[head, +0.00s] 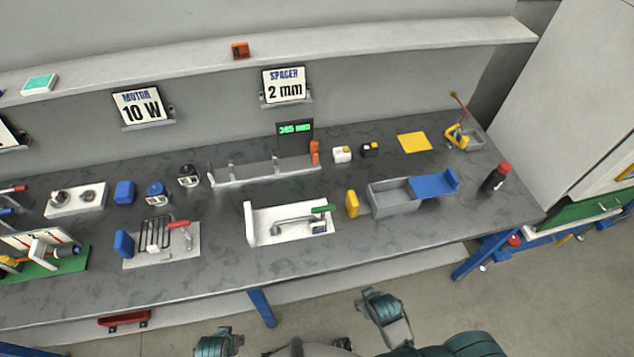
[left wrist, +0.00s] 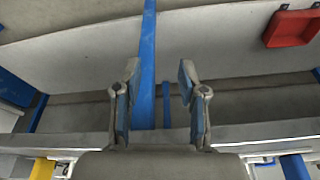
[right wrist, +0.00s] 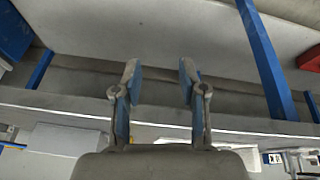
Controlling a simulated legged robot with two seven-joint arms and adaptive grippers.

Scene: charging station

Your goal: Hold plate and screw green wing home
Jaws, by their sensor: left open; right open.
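A white plate (head: 262,231) lies on the dark workbench near its front edge, with an upright white end piece at its left. A grey metal fitting with a long bar lies on the plate, and a green wing (head: 323,209) shows at the bar's right end. How far the wing is screwed in is too small to tell. My left gripper (head: 224,332) is in front of the bench, below the plate in the picture; its open, empty fingers show in the left wrist view (left wrist: 157,85). My right gripper (head: 376,296) is also in front of the bench, open and empty (right wrist: 157,85).
A yellow block (head: 352,203) and a grey tray (head: 394,194) with a blue part stand right of the plate. A board with a red-handled tool (head: 160,250) lies left. A rail (head: 262,172) stands behind. The bench's front edge (head: 330,259) lies between grippers and plate.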

